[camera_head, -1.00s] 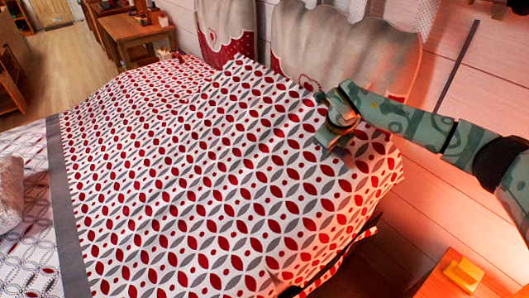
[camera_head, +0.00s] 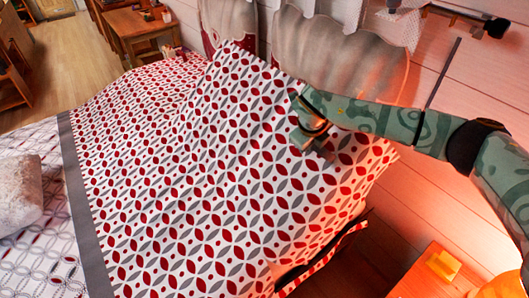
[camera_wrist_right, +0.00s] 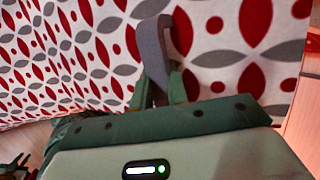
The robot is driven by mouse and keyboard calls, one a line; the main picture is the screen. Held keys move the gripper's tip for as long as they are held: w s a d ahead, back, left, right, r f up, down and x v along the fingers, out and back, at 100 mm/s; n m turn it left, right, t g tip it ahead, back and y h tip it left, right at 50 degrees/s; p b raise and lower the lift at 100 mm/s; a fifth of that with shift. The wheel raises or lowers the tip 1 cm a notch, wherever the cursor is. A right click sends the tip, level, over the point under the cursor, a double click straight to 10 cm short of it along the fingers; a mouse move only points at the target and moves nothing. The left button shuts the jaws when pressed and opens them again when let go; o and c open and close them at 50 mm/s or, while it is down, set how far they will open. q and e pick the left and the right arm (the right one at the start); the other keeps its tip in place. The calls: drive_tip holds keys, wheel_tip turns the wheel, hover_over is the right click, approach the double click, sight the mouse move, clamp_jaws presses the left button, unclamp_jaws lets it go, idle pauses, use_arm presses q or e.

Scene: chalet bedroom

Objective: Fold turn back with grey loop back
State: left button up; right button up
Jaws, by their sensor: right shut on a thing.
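The turn back is a white bedcover (camera_head: 190,190) with red and grey leaf shapes and a grey band (camera_head: 88,230) along its left edge. Its raised part hangs as a sloping sheet in front of the headboard. My right gripper (camera_head: 318,146) is at the upper right part of the cover, reaching in from the right. In the right wrist view, a grey loop (camera_wrist_right: 152,45) stands against the patterned cloth and runs down between the green fingers (camera_wrist_right: 158,88), which are shut on it. In the head view the loop is hidden. My left gripper is not in view.
Padded headboard panels (camera_head: 340,60) stand behind the cover against a plank wall. A pale pillow (camera_head: 20,195) lies at the left. A wooden stand with a yellow block (camera_head: 443,265) is at the lower right. A wooden table (camera_head: 140,30) stands at the back left.

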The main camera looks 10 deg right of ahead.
drive_tip(key=shift+o, duration=0.6)
drive_tip(key=s+a+r+p, duration=0.3)
drive_tip(key=a+r+p, duration=0.1)
drive_tip(key=a+p, duration=0.1)
drive_tip(key=shift+a+h, duration=0.4)
drive_tip(key=shift+a, duration=0.45)
drive_tip(key=shift+s+a, duration=0.25)
drive_tip(key=shift+c, duration=0.2)
drive_tip(key=shift+a, duration=0.1)
drive_tip(key=shift+o, duration=0.4)
drive_tip(key=shift+s+a+r+p, duration=0.15)
drive_tip(key=shift+a+p, duration=0.15)
drive_tip(key=s+a, duration=0.1)
drive_tip(key=a, duration=0.1)
drive_tip(key=a+r+p, duration=0.1)
drive_tip(key=a, duration=0.1)
drive_tip(key=s+a+r+p, duration=0.1)
drive_tip(key=a, duration=0.1)
drive_tip(key=shift+s+a+r, duration=0.15)
drive_tip(key=shift+s+a, duration=0.15)
drive_tip(key=shift+s, duration=0.05)
drive_tip(key=shift+c, duration=0.9)
drive_tip(key=shift+a, duration=0.15)
